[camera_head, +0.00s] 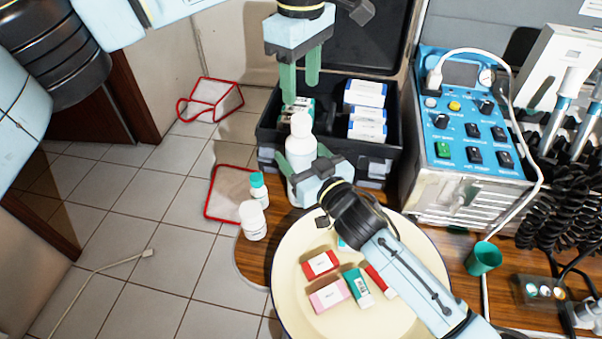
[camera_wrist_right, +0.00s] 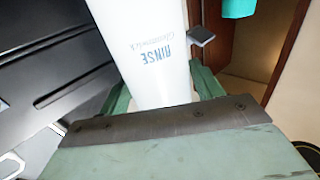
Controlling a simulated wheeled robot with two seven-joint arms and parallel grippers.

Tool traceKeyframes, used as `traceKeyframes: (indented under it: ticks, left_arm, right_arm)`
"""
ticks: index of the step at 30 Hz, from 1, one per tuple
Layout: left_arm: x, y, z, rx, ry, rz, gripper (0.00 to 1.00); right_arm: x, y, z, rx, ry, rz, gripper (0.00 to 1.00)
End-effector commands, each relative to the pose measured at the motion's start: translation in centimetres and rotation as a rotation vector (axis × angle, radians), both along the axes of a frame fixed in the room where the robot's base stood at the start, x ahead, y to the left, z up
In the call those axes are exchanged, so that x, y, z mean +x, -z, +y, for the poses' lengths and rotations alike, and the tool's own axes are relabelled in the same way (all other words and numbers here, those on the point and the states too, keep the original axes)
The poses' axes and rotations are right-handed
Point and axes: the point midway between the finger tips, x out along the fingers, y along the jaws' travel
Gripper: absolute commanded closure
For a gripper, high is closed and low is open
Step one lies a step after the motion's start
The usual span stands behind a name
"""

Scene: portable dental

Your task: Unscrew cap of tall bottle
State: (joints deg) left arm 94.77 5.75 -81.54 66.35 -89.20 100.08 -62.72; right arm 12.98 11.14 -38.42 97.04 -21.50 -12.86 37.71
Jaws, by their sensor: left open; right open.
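The tall bottle (camera_head: 301,180) is white and stands upright at the table's left part, in front of the black case. Its white cap (camera_head: 300,124) is on top. In the right wrist view the bottle (camera_wrist_right: 150,60) shows RINSE lettering. My right gripper (camera_head: 303,164) is open, with its green fingers on either side of the bottle's body; contact cannot be told. My left gripper (camera_head: 300,90) is open and empty, pointing down above the cap, with a gap between its fingertips and the cap.
Two small bottles, one teal-capped (camera_head: 259,190) and one white (camera_head: 252,220), stand left of the tall bottle. A round cream tray (camera_head: 290,285) holds several small boxes under my right arm. The open black case (camera_head: 270,135) is behind; a blue control unit (camera_head: 465,130) stands right.

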Motion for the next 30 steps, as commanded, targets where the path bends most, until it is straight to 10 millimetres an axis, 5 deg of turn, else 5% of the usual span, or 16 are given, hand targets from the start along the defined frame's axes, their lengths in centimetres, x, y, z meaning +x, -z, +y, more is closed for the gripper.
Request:
traceKeyframes:
  ticks: [3, 18, 23, 30]
  left_arm:
    - [-0.01, 0.00, -0.01, 0.000, 0.000, 0.000, 0.49]
    - [-0.01, 0.00, -0.01, 0.000, 0.015, 0.000, 0.49]
    - [0.00, -0.01, 0.00, 0.001, 0.146, -0.001, 0.49]
    - [0.01, -0.05, -0.01, 0.001, 0.577, -0.002, 0.49]
  right_arm:
    - [-0.02, 0.00, 0.00, 0.000, 0.000, 0.000, 0.37]
    - [-0.04, 0.02, -0.03, 0.000, 0.000, 0.000, 1.00]
    - [-0.05, 0.03, -0.03, 0.000, 0.000, 0.000, 1.00]
    - [-0.05, 0.04, -0.03, -0.001, 0.000, 0.001, 1.00]
